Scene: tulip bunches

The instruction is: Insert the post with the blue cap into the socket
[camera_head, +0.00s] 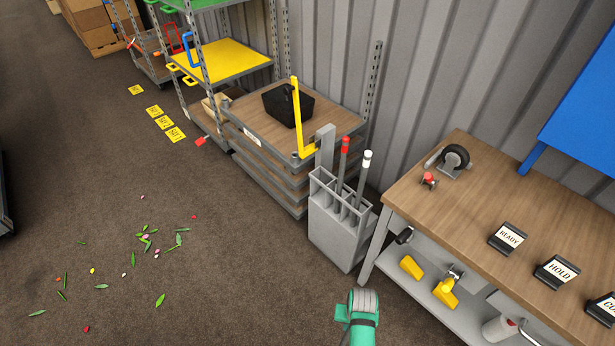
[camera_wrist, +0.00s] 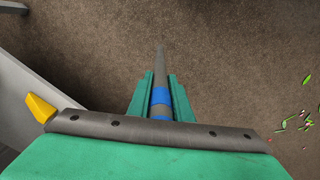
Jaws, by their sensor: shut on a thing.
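In the wrist view my gripper (camera_wrist: 157,90) has its two green fingers on either side of a grey post (camera_wrist: 160,65) with blue bands (camera_wrist: 161,96), held between them. The post points away from the wrist over the brown floor, with nothing seen touching its far end. In the head view part of my green arm (camera_head: 361,322) shows at the bottom edge; the held post is not seen there. I cannot pick out the socket for certain in either view.
A grey divided bin (camera_head: 335,237) holds a red-capped post (camera_head: 344,152) and a white-capped post (camera_head: 364,172). Beside it are stacked wood-topped platforms (camera_head: 250,117) with a yellow upright (camera_head: 296,110). A workbench (camera_head: 455,223) stands right. Open floor (camera_head: 230,290) lies left, with scattered petals and leaves.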

